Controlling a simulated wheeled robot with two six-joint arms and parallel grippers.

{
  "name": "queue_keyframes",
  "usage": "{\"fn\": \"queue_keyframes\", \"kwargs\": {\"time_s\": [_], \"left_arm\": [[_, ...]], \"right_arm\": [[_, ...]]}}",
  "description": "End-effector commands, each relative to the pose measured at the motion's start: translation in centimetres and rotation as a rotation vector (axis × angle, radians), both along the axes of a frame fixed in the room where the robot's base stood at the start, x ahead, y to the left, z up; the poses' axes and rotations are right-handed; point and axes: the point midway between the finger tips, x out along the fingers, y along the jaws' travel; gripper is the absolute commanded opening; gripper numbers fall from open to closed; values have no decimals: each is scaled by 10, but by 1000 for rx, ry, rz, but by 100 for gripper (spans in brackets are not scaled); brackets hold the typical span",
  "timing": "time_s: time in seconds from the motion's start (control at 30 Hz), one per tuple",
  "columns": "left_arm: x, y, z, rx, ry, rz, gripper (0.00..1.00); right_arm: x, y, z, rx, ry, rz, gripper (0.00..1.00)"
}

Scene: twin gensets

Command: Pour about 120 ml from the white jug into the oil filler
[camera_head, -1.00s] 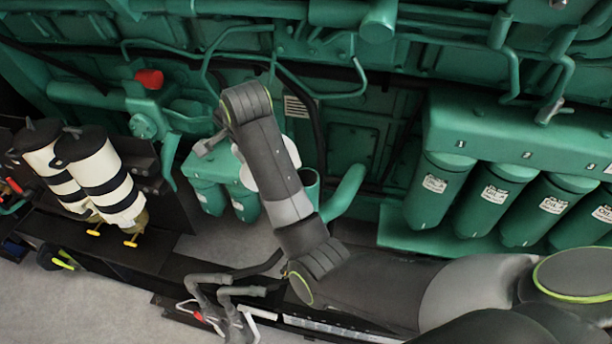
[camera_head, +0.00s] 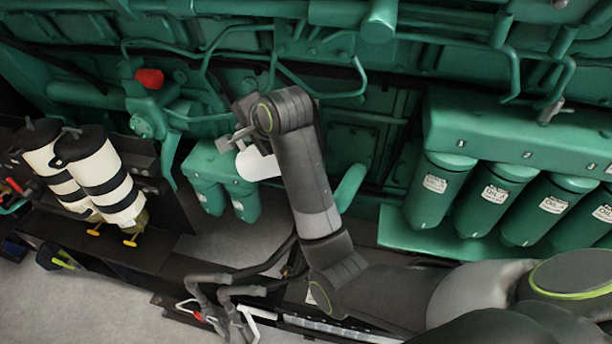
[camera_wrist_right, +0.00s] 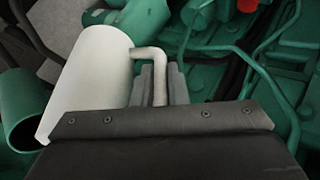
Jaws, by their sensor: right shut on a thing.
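My right gripper (camera_head: 232,138) reaches in from the right and is shut on the handle of the white jug (camera_head: 257,164). The right wrist view shows the jug (camera_wrist_right: 88,62) strongly tilted, with its handle (camera_wrist_right: 158,72) between the grey fingers (camera_wrist_right: 152,86). A wide open green tube (camera_wrist_right: 20,112), seemingly the oil filler, is beside the jug's lower left end in that view. I cannot tell whether the jug's mouth is over it, and no liquid shows. My left gripper is not in view.
Green engine pipework with a red cap (camera_head: 149,79) stands behind. Several green oil filters (camera_head: 440,190) hang at the right, and small green canisters (camera_head: 226,190) are below the jug. Cream cylinders with black bands (camera_head: 103,180) stand at the left.

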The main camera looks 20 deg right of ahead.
Motion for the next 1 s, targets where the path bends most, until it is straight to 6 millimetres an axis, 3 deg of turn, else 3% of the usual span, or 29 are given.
{"fn": "queue_keyframes", "kwargs": {"time_s": [1.0], "left_arm": [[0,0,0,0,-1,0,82]], "right_arm": [[-5,-6,7,73,-68,0,0]]}}
